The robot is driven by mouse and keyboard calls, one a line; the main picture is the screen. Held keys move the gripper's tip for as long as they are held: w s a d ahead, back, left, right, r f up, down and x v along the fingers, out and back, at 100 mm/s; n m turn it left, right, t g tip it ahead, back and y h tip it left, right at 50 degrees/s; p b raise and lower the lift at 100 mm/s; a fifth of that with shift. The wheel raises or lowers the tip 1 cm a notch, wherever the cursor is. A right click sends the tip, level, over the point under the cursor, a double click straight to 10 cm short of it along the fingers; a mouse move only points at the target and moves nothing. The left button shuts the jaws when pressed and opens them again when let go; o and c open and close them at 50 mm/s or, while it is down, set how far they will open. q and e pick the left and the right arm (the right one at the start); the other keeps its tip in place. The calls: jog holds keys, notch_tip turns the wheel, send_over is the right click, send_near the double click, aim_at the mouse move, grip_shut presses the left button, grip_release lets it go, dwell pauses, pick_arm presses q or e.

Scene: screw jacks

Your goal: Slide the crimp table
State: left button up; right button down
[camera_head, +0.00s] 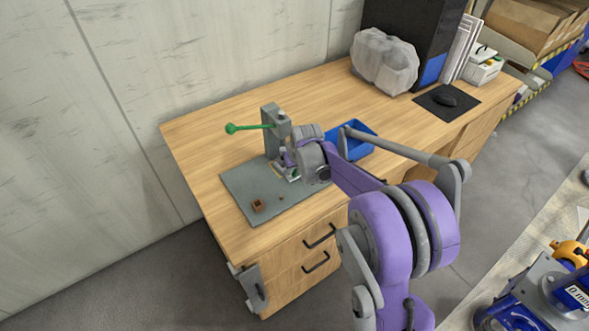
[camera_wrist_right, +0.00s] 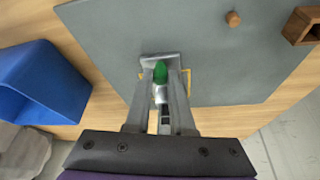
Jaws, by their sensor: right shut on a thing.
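A grey press (camera_head: 270,130) with a green-knobbed lever (camera_head: 250,127) stands upright on a grey base plate (camera_head: 243,188) on the wooden desk. My right gripper (camera_head: 290,166) is low at the front of the press, partly hidden by its own wrist. In the right wrist view, my right gripper (camera_wrist_right: 160,82) is shut on a small green knob (camera_wrist_right: 160,72). The knob is by a light metal piece (camera_wrist_right: 160,57), which seems to be the crimp table. Yellow marks on the plate show beside it. My left gripper is not in view.
A blue bin (camera_head: 357,138) stands right of the press. A small wooden box (camera_head: 258,206) and a tiny brown piece (camera_wrist_right: 233,18) are on the plate. A wrapped bundle (camera_head: 384,62) and a mouse mat (camera_head: 446,102) are farther right.

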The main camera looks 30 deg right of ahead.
dwell(0.7)
jog(key=s, duration=0.7)
jog(key=shift+s+d, duration=0.1)
jog(key=shift+d, duration=0.2)
jog(key=shift+s, duration=0.3)
jog(key=c, duration=0.8)
grip_release()
jog(key=shift+s, duration=0.15)
jog(key=shift+o, duration=0.2)
